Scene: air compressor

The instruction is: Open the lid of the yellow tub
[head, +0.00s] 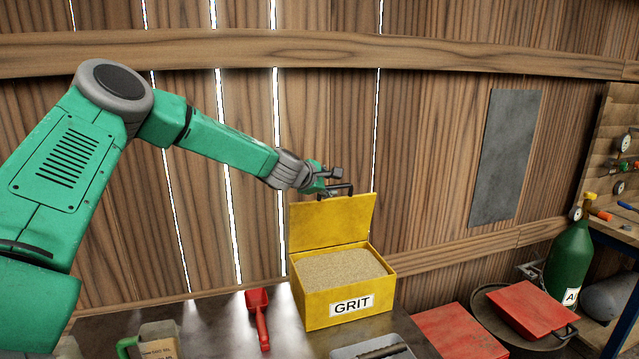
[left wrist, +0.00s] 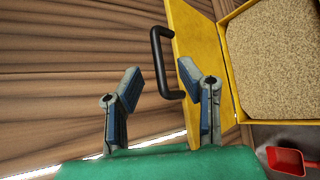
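The yellow tub (head: 316,310), labelled GRIT and filled with tan grit (head: 340,266), stands on the dark bench. Its yellow lid (head: 332,224) is open, standing roughly upright at the tub's back edge. A black handle (head: 342,187) is at the lid's top. My left gripper (head: 328,180) is beside that handle, above the lid. In the left wrist view, my left gripper (left wrist: 159,76) has its two fingers apart, with the handle (left wrist: 157,62) around the gap between the tips. I cannot tell whether a finger touches the lid (left wrist: 194,50). My right gripper is not in view.
A red scoop (head: 261,318) lies left of the tub. A jug (head: 158,342) and a grey tray (head: 370,350) are at the front. Red lids or boxes (head: 530,308) and a green cylinder (head: 569,255) are at the right. The plank wall (head: 240,90) is close behind.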

